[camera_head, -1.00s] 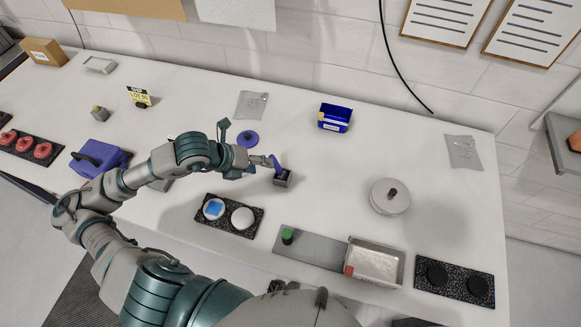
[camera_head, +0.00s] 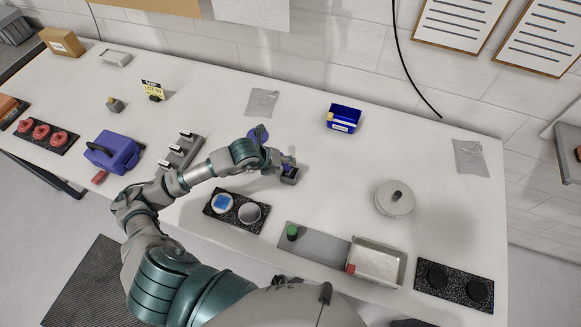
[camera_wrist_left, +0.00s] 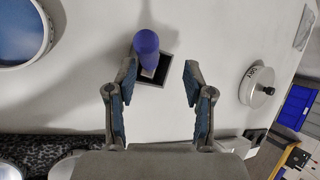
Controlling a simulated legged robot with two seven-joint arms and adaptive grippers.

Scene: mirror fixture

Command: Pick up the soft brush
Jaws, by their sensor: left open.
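The soft brush, as far as I can tell, is the purple-handled item (camera_wrist_left: 146,47) standing in a small dark square holder (camera_wrist_left: 154,74). Its bristles are hidden in the holder. In the head view the holder (camera_head: 290,178) stands mid-table, with the handle partly covered by my left gripper (camera_head: 278,162). In the wrist view my left gripper (camera_wrist_left: 157,82) is open. The handle lies between its fingers in the picture, nearer the left finger; I cannot tell whether they touch. My right gripper is not in view.
A black tray (camera_head: 209,208) with two round discs lies in front of the holder. A blue bin (camera_head: 343,118) stands behind, a lidded round canister (camera_head: 394,197) to the right. A grey plate and metal tray (camera_head: 376,262) lie near the front edge.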

